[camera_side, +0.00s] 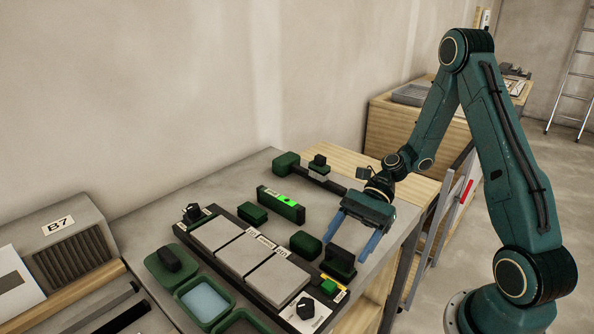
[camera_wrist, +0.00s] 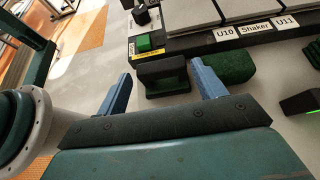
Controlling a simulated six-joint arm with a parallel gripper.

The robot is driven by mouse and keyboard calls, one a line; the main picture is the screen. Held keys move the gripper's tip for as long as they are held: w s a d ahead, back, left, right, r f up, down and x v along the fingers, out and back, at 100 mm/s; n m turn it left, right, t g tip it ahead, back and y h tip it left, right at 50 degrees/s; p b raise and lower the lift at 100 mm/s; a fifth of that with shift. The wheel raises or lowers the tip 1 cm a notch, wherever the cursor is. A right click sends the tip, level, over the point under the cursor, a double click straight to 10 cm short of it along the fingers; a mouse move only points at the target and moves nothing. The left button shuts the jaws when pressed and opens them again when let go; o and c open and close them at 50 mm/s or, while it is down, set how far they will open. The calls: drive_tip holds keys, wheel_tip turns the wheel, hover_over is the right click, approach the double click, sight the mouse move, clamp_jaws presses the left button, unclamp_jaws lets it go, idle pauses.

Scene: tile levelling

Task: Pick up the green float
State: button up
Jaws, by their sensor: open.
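The green float (camera_side: 340,266) is a dark green block with a raised grip, standing near the front right of the grey bench. In the wrist view the float (camera_wrist: 163,76) shows between and just beyond my two blue fingertips. My gripper (camera_side: 345,250) is open over the float, one finger on each side; it also shows in the wrist view (camera_wrist: 160,72). Nothing is held. I cannot tell whether the fingers touch the float. The float's lower part is partly hidden in the side view.
A green block (camera_side: 305,245) sits close beside the float. The tile rig with grey tiles (camera_side: 245,257) and a bright green button (camera_side: 328,287) lies nearby. A green level (camera_side: 281,204) stands farther back. Green trays (camera_side: 203,300) line the front left.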

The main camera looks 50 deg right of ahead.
sight(334, 269)
drive_tip(key=shift+a, duration=0.1)
drive_tip(key=shift+x, duration=2.55)
drive_tip(key=c, duration=0.8)
drive_tip(key=shift+r, duration=0.15)
wheel_tip(334, 269, up, 10)
